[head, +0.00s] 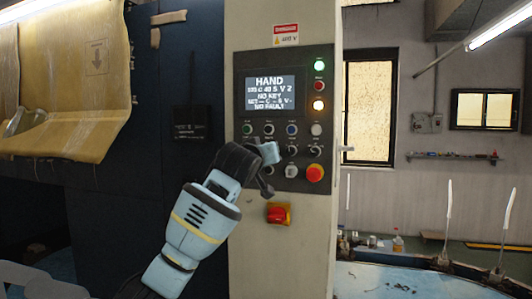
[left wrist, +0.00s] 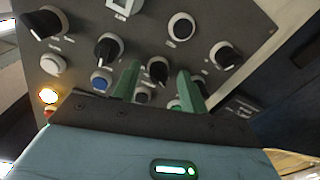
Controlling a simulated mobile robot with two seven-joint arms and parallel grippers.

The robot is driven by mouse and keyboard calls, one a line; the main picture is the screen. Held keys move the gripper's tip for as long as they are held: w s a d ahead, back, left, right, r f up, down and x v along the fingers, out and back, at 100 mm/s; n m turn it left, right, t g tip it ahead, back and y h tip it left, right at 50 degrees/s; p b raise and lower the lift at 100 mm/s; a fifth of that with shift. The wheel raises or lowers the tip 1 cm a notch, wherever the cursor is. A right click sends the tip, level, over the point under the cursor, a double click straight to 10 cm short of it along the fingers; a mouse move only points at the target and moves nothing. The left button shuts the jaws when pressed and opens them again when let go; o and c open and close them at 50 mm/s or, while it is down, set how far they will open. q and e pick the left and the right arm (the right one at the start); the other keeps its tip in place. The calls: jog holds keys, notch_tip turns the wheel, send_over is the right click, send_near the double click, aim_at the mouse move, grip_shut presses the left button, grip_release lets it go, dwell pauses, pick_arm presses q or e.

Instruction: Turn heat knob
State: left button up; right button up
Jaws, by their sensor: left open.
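A grey control panel (head: 285,60) with a lit display (head: 271,92) is on the pale cabinet front. Several black rotary knobs show in the left wrist view; I cannot read which is the heat knob. My left gripper (head: 268,172) is at the panel's lower part, and its arm hides some controls. In the left wrist view its two green fingertips (left wrist: 158,80) are apart, with one black knob (left wrist: 158,70) seen between them. I cannot tell whether they touch it. Other black knobs (left wrist: 108,48) and (left wrist: 225,55) lie to either side. My right gripper is out of view.
A red button (head: 315,173) is right of the gripper, and a red switch on a yellow plate (head: 278,214) is below it. Lit lamps (head: 319,104) line the panel's right side. A pale blue round surface (head: 400,283) is at the lower right.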

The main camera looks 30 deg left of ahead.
pick_arm(q)
jog(key=shift+d+r, duration=0.1)
jog(key=shift+c, duration=0.6)
grip_shut()
jog(key=shift+m, duration=3.9)
